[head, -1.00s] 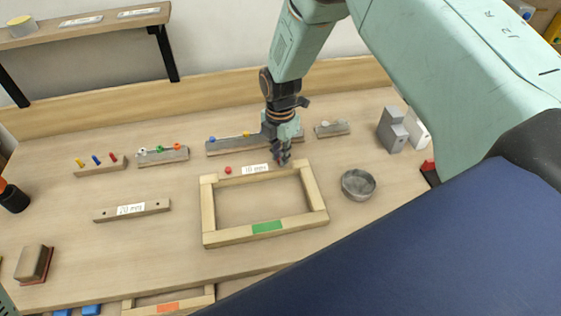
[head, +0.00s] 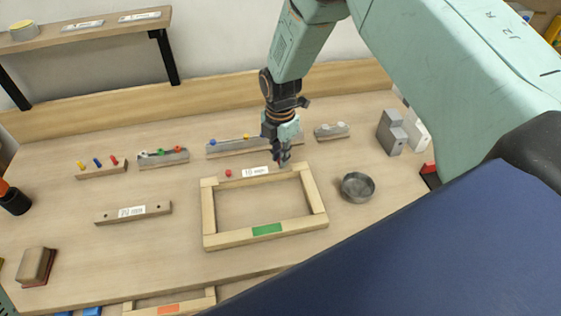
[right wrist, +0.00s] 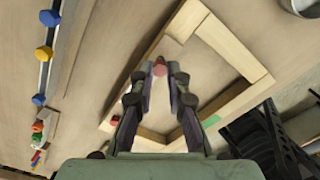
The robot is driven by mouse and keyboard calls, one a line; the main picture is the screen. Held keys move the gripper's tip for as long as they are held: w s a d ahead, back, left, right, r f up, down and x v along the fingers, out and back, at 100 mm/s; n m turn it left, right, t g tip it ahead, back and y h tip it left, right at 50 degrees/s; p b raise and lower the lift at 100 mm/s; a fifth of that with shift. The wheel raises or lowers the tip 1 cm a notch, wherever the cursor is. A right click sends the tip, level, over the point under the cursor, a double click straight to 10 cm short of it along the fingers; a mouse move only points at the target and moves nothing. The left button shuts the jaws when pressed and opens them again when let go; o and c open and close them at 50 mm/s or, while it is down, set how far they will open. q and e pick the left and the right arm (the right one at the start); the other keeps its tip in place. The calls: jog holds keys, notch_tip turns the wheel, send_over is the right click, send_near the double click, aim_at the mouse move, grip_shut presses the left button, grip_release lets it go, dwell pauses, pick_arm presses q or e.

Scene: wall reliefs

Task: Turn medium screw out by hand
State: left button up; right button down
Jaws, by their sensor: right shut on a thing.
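My right gripper (head: 284,158) points down at the back right corner of a wooden frame (head: 225,239). In the right wrist view its fingers (right wrist: 160,75) are closed around a red screw head (right wrist: 159,66) at that corner. In the head view the fingers hide this screw. Whether its thread is still in the wood cannot be seen. A second red screw (head: 228,173) stands near the left end of the frame's back bar, beside a white "10 mm" label (head: 255,171). My left gripper is not in view.
A grey round bowl (head: 357,186) stands right of the frame. Behind are racks with coloured screws, including a long rail (head: 225,150) close to my gripper. Grey blocks (head: 391,132) stand at the back right. A "20 mm" bar (head: 160,209) lies left. The frame's inside is clear.

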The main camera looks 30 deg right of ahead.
jog(key=shift+r+p, duration=1.35)
jog(key=shift+r, duration=0.55)
jog(key=shift+r+p, duration=0.7)
jog(key=shift+r, duration=0.25)
jog(key=shift+f, duration=0.1)
